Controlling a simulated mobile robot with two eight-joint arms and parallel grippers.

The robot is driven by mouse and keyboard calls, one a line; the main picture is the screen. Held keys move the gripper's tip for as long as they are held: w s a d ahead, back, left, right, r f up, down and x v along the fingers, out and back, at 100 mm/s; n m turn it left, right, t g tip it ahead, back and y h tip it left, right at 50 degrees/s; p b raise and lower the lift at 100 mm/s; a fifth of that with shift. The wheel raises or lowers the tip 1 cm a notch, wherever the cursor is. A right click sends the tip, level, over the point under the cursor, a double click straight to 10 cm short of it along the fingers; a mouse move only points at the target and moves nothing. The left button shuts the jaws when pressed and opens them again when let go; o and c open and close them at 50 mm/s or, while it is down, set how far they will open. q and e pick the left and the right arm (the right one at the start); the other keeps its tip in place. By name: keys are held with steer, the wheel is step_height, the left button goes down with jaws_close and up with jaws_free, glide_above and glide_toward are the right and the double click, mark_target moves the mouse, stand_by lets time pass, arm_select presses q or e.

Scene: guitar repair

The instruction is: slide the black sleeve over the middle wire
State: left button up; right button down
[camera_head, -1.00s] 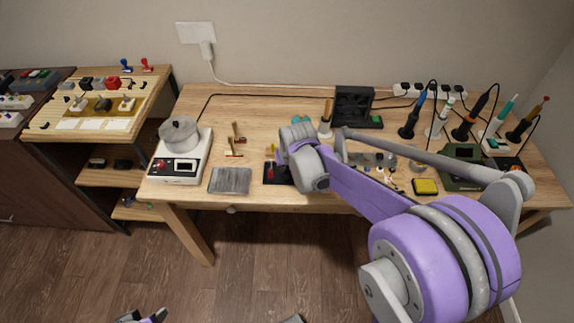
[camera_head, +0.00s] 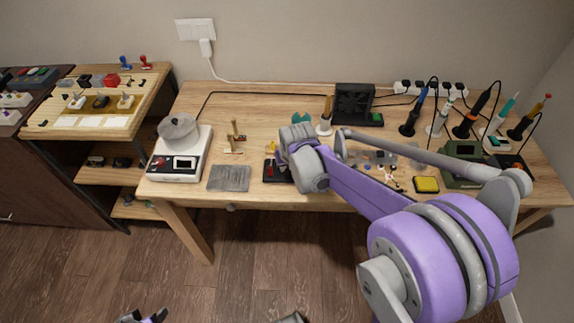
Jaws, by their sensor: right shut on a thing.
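My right arm reaches in from the right over the workbench. My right gripper (camera_head: 290,153) is at its far end, above the middle of the bench, mostly hidden by my own wrist. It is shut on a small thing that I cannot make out. The black sleeve and the middle wire cannot be picked out; the wrist covers that part of the bench. A black stand (camera_head: 275,173) with red and yellow parts shows just left of the wrist. Part of my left gripper (camera_head: 143,316) shows at the bottom edge, low and away from the bench; its jaws are cut off.
A white device with a round pot (camera_head: 180,153) and a grey mat (camera_head: 229,178) are on the bench's left. A black fan unit (camera_head: 354,103) stands behind. Soldering irons (camera_head: 467,118), a yellow sponge (camera_head: 426,185) and a green device (camera_head: 462,163) are on the right.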

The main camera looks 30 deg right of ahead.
steer(key=shift+f, duration=0.25)
stand_by(0.4)
steer(key=shift+c, duration=1.8)
jaws_free()
steer(key=shift+r+p, duration=3)
steer(key=shift+r, duration=1.55)
steer(key=shift+s, duration=0.1)
